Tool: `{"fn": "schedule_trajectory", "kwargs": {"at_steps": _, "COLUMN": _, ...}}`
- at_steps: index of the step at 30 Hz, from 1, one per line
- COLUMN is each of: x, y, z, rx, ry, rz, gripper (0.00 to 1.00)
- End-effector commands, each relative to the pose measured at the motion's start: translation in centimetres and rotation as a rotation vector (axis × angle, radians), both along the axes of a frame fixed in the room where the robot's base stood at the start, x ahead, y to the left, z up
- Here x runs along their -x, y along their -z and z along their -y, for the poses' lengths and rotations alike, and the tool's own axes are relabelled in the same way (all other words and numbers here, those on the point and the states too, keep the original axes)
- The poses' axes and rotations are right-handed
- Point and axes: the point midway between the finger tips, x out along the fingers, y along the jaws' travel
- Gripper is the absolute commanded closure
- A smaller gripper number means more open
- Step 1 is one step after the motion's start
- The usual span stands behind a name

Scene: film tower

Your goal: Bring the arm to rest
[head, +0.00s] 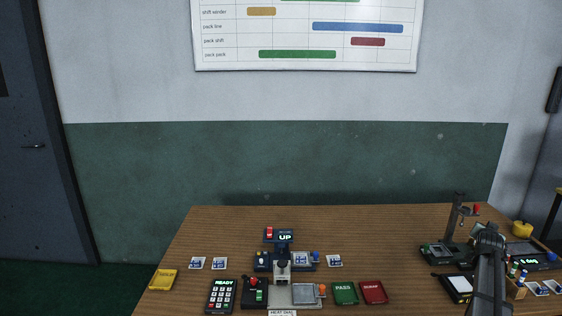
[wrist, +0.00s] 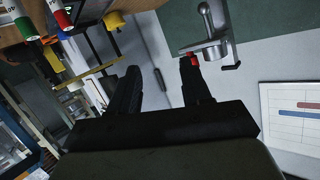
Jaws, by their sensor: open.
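My gripper (wrist: 160,82) shows in the wrist view with its two dark fingers apart and nothing between them. Past the fingertips are the wall and a metal stand part (wrist: 208,45) with a red tip. In the head view my dark arm rises from the bottom edge at the right side of the wooden bench (head: 370,225), close to a stand with a red knob (head: 456,225). The fingers cannot be made out clearly there.
Mid-bench is a press with an "UP" display (head: 285,237), with a keypad (head: 222,295), green tray (head: 344,292) and red tray (head: 373,292) nearby. A yellow tray (head: 163,279) lies left. Markers (head: 514,270) stand right of my arm. The bench's back strip is mostly clear.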

Motion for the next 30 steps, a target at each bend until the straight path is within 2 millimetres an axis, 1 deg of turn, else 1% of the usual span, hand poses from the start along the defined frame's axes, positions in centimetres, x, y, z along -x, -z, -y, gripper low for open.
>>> {"fn": "schedule_trajectory", "kwargs": {"at_steps": 1, "x": 1.9, "y": -0.2, "z": 2.6, "rx": 0.009, "ry": 0.041, "rz": 0.050, "gripper": 0.52}}
{"fn": "schedule_trajectory", "kwargs": {"at_steps": 3, "x": 4.2, "y": -0.4, "z": 5.5, "rx": 0.018, "ry": 0.087, "rz": 0.117, "gripper": 0.52}}
{"fn": "schedule_trajectory", "kwargs": {"at_steps": 5, "x": 6.4, "y": 0.1, "z": 7.6, "rx": 0.021, "ry": 0.124, "rz": 0.161, "gripper": 0.52}}
{"fn": "schedule_trajectory", "kwargs": {"at_steps": 6, "x": 8.1, "y": 0.8, "z": 8.7, "rx": 0.015, "ry": 0.148, "rz": 0.182, "gripper": 0.52}}
{"fn": "schedule_trajectory", "kwargs": {"at_steps": 8, "x": 10.6, "y": 2.6, "z": 9.9, "rx": -0.003, "ry": 0.183, "rz": 0.198, "gripper": 0.52}}
{"fn": "schedule_trajectory", "kwargs": {"at_steps": 9, "x": 12.1, "y": 4.0, "z": 10.5, "rx": -0.019, "ry": 0.205, "rz": 0.201, "gripper": 0.52}}
{"fn": "schedule_trajectory", "kwargs": {"at_steps": 11, "x": 14.3, "y": 6.2, "z": 11.0, "rx": -0.046, "ry": 0.236, "rz": 0.196, "gripper": 0.52}}
{"fn": "schedule_trajectory", "kwargs": {"at_steps": 12, "x": 15.7, "y": 7.8, "z": 11.3, "rx": -0.067, "ry": 0.257, "rz": 0.189, "gripper": 0.52}}
{"fn": "schedule_trajectory", "kwargs": {"at_steps": 18, "x": 22.6, "y": 14.9, "z": 11.7, "rx": -0.160, "ry": 0.365, "rz": 0.154, "gripper": 0.52}}
{"fn": "schedule_trajectory", "kwargs": {"at_steps": 22, "x": 26.1, "y": 18.7, "z": 11.3, "rx": -0.211, "ry": 0.422, "rz": 0.131, "gripper": 0.52}}
{"fn": "schedule_trajectory", "kwargs": {"at_steps": 24, "x": 27.4, "y": 20.5, "z": 10.7, "rx": -0.235, "ry": 0.443, "rz": 0.115, "gripper": 0.52}}
{"fn": "schedule_trajectory", "kwargs": {"at_steps": 26, "x": 28.2, "y": 22.0, "z": 10.0, "rx": -0.254, "ry": 0.457, "rz": 0.095, "gripper": 0.52}}
{"fn": "schedule_trajectory", "kwargs": {"at_steps": 27, "x": 28.7, "y": 23.1, "z": 9.4, "rx": -0.268, "ry": 0.465, "rz": 0.081, "gripper": 0.52}}
{"fn": "schedule_trajectory", "kwargs": {"at_steps": 29, "x": 29.0, "y": 24.6, "z": 8.3, "rx": -0.285, "ry": 0.471, "rz": 0.053, "gripper": 0.52}}
{"fn": "schedule_trajectory", "kwargs": {"at_steps": 30, "x": 29.1, "y": 25.8, "z": 7.3, "rx": -0.298, "ry": 0.471, "rz": 0.030, "gripper": 0.52}}
